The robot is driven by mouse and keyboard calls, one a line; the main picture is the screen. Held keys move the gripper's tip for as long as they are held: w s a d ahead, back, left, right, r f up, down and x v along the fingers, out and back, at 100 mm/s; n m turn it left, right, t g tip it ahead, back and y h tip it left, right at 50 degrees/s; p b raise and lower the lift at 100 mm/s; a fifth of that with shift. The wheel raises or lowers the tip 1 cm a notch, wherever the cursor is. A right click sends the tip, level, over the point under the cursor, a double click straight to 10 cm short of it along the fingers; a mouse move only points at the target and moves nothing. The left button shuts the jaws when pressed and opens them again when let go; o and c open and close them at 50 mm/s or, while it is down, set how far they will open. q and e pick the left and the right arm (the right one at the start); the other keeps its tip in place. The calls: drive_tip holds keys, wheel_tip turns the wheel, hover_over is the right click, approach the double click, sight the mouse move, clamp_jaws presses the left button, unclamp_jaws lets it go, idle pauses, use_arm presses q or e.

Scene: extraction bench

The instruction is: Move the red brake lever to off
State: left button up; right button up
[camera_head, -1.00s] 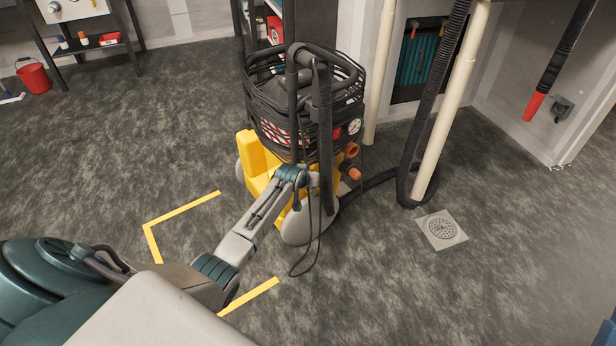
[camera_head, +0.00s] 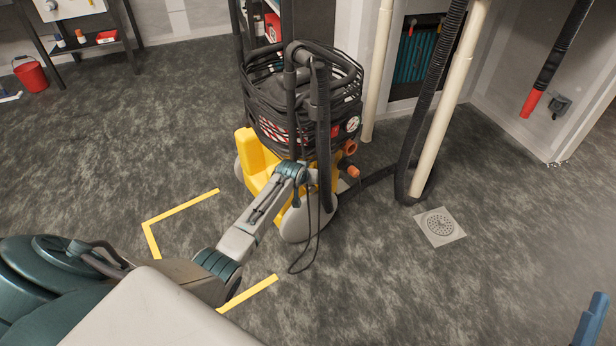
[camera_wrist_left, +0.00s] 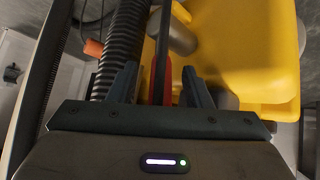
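A narrow red part, probably the brake lever (camera_wrist_left: 168,84), shows in the left wrist view between my finger lines, beside a dark rod. My left gripper (camera_wrist_left: 161,80) is open, with a finger on each side of the red part and gaps to both. I cannot tell how deep the red part lies between the fingers. In the head view my left arm reaches the yellow-based extractor (camera_head: 256,160); the fingertips and lever are hidden there. The lever's on or off position cannot be read.
A ribbed black hose (camera_wrist_left: 121,45) runs close beside the left finger in the wrist view. The extractor carries coiled black cable (camera_head: 262,100) and a gauge (camera_head: 352,124). Pale pipes (camera_head: 450,95) stand to the right.

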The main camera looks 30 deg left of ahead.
use_arm(q)
drive_tip(key=shift+s+r, duration=0.1)
drive_tip(key=p+v, duration=0.3)
drive_tip(key=v, duration=0.7)
drive_tip(key=shift+r+p, duration=0.2)
drive_tip(key=shift+p, duration=0.2)
use_arm(e)
wheel_tip(320, 180, down, 20)
drive_tip(key=s+a+m+g, duration=0.1)
drive_tip(key=s+g, duration=0.1)
drive_tip(key=g, duration=1)
drive_tip(key=shift+s+m+g+h, duration=0.25)
drive_tip(key=shift+m+g+h, duration=0.05)
drive_tip(key=shift+m+g, duration=0.1)
use_arm(q)
drive_tip(key=shift+s+d, duration=0.1)
drive_tip(key=shift+s, duration=0.05)
use_arm(e)
drive_tip(key=shift+r, duration=0.15)
